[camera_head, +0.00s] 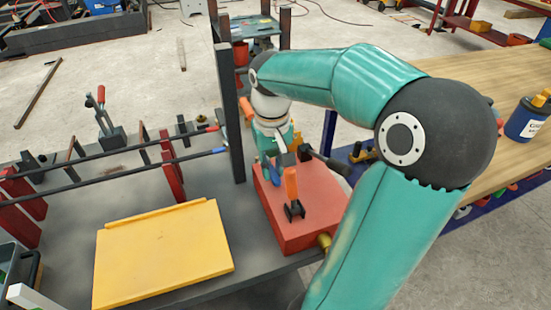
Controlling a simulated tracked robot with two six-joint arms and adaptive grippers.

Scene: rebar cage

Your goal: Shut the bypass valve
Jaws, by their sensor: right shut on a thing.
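A red box (318,216) stands on the grey bench, with a brass fitting (325,241) low on its front right. An orange lever (291,184) with a black foot stands upright on the box top. My teal right arm reaches over from the right and comes down behind the box. My right gripper (287,157) is at the upper end of the orange lever and shut on it; the exact contact is small and partly hidden. A blue part (268,168) shows beside it on the left. No label marks the bypass valve. My left gripper is out of view.
A yellow board (163,254) lies left of the box. Dark bars (110,150) run across red plates at the left, and a dark post (229,114) rises behind the box. A wooden table (505,160) with a blue container (526,120) is at the right.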

